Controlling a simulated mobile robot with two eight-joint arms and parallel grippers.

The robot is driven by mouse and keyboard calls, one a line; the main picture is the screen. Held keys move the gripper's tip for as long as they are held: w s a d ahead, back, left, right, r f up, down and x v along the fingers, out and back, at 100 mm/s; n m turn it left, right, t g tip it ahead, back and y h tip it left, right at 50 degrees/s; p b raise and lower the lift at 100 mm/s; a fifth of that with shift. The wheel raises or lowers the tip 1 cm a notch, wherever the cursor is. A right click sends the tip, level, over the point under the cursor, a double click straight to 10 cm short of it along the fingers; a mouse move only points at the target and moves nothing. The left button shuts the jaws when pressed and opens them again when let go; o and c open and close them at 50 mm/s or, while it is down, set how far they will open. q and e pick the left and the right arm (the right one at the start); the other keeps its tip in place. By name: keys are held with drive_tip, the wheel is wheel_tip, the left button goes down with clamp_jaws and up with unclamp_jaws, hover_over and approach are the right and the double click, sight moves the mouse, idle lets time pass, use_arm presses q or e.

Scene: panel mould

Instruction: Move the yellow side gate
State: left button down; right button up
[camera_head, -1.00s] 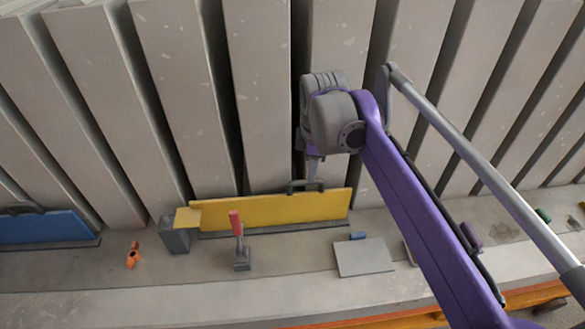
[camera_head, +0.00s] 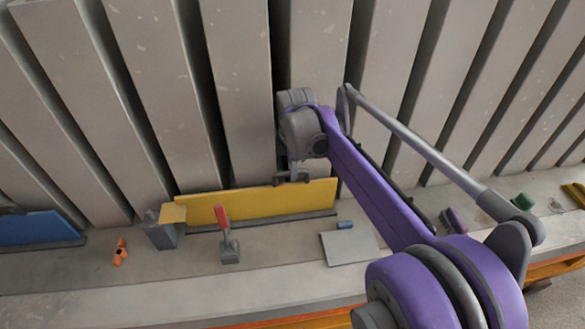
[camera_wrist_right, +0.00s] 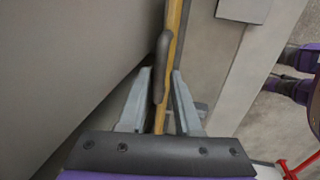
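The yellow side gate (camera_head: 262,205) is a long yellow panel standing upright on the concrete ledge, in front of the grey panels, with a dark handle (camera_head: 291,179) on its top edge. My right gripper (camera_head: 291,170) is at this handle, reaching down from above. In the right wrist view my gripper (camera_wrist_right: 162,74) is open, one finger on each side of the handle (camera_wrist_right: 162,62) and of the gate's thin yellow edge (camera_wrist_right: 173,30). A gap shows beside the handle. My left gripper is not in view.
A grey block with a yellow top (camera_head: 172,214) stands at the gate's left end. A blue gate (camera_head: 38,228) stands far left.

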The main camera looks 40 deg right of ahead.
drive_tip(key=shift+f, duration=0.2)
drive_tip(key=shift+c, duration=0.2)
clamp_jaws()
idle(1.2)
